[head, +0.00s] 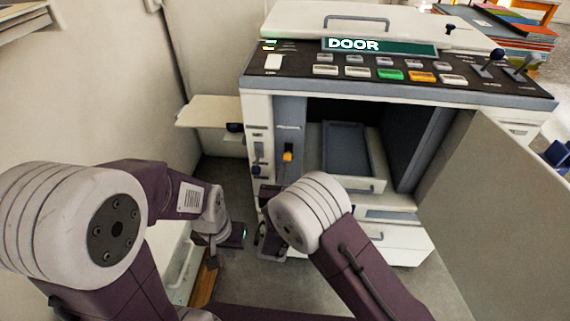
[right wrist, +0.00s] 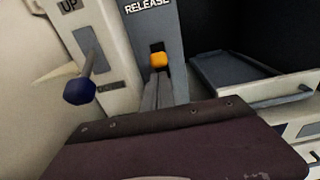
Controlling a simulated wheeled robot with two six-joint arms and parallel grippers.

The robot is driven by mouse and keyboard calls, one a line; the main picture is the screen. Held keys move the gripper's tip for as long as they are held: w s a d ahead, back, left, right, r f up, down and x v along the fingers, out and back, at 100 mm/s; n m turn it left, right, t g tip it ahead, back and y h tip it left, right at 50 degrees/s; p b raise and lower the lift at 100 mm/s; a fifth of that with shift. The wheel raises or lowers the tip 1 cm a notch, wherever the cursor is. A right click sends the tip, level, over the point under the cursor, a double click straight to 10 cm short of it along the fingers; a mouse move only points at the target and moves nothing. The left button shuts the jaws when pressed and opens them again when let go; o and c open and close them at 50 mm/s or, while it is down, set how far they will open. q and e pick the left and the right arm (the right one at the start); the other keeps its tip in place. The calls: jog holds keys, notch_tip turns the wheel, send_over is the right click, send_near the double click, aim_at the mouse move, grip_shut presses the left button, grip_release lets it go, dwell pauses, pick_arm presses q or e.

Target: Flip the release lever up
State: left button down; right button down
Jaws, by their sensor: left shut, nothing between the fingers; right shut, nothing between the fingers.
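The release lever has an orange tip (head: 287,153) and sits on a grey strip at the left of the machine's open front. In the right wrist view the orange tip (right wrist: 158,59) stands just below the RELEASE label. My right gripper (right wrist: 157,88) is shut and empty, its fingers right below the orange tip; I cannot tell whether they touch it. The lever's lower part is hidden behind the fingers. In the head view my right arm hides these fingers. My left gripper (head: 239,234) is shut and empty, low at the left of the machine.
A blue-knobbed lever (right wrist: 80,90) on the UP/DOWN plate sticks out left of the right fingers. The machine door (head: 500,205) stands open at the right. A grey tray (head: 347,150) sits inside. A side shelf (head: 208,112) juts out at the left.

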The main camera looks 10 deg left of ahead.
jog(key=s+p, duration=0.2)
jog(key=s, duration=0.7)
jog(key=shift+r+p, duration=0.15)
jog(key=shift+p, duration=0.15)
